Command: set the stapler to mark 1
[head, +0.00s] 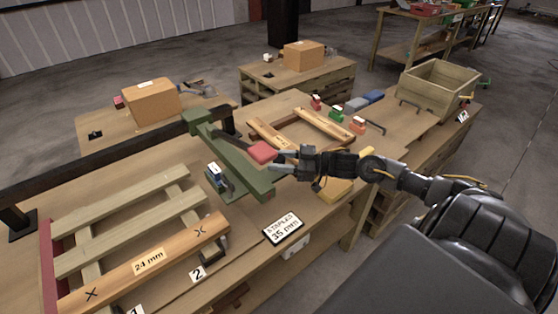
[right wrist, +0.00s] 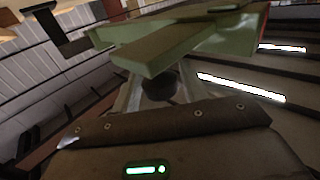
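A long green bar (head: 235,160) with a red block (head: 262,152) on its near right part lies across the workbench in the head view; I cannot tell whether it is the stapler. A small blue device (head: 215,176) with a white label stands beside it on the left. My right gripper (head: 288,166) is at the right side of the bar, close to the red block. In the right wrist view a green part (right wrist: 165,55) is right at the fingers; whether they grip it is unclear. The mark label 2 (head: 198,273) and the label 1 (head: 136,311) lie along the bench's front. My left gripper is out of view.
A wooden slatted frame (head: 120,215) with a 24 mm tag and X marks fills the left bench. A sign (head: 283,229) reads "STAPLES 35 mm". Small red, green and orange items and a wooden crate (head: 437,85) stand at the back right.

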